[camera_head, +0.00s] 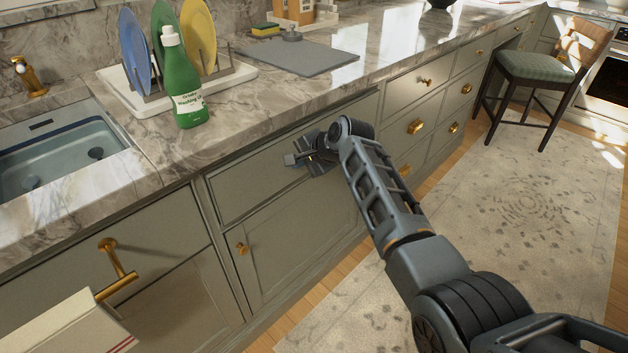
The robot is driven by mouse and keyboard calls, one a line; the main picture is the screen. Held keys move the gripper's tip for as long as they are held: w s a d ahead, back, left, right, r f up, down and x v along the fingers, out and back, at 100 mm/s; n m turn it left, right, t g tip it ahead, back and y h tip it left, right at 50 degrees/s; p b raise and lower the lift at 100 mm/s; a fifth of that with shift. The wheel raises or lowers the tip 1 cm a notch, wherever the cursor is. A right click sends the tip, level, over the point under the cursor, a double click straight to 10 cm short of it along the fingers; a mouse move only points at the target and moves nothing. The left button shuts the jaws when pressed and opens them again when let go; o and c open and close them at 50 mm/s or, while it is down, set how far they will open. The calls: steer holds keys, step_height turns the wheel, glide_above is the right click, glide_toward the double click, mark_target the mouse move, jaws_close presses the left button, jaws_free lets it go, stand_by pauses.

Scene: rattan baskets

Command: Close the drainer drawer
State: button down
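The grey-green drawer (248,186) below the counter with the dish drainer (236,76) is seen from above at an angle. Its front looks flush or nearly flush with the cabinet, and I cannot tell if a small gap is left. My gripper (298,160) is at the right half of this drawer's front, touching it or very close. The gripper and wrist cover that part of the front, and no knob shows there. The fingers are small and dark, so I cannot tell if they are open or shut.
A cabinet door (300,232) with a brass knob is below the drawer. More drawers (420,84) with brass knobs are to the right. A green soap bottle (180,85) stands on the counter by the drainer. A stool (540,75) stands at the far right. The rug area (520,215) is clear.

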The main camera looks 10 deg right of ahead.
steer(key=shift+w+a+r+b, duration=0.15)
steer(key=shift+w+a+b, duration=0.3)
steer(key=shift+w+a, duration=0.3)
steer(key=shift+w+r, duration=0.1)
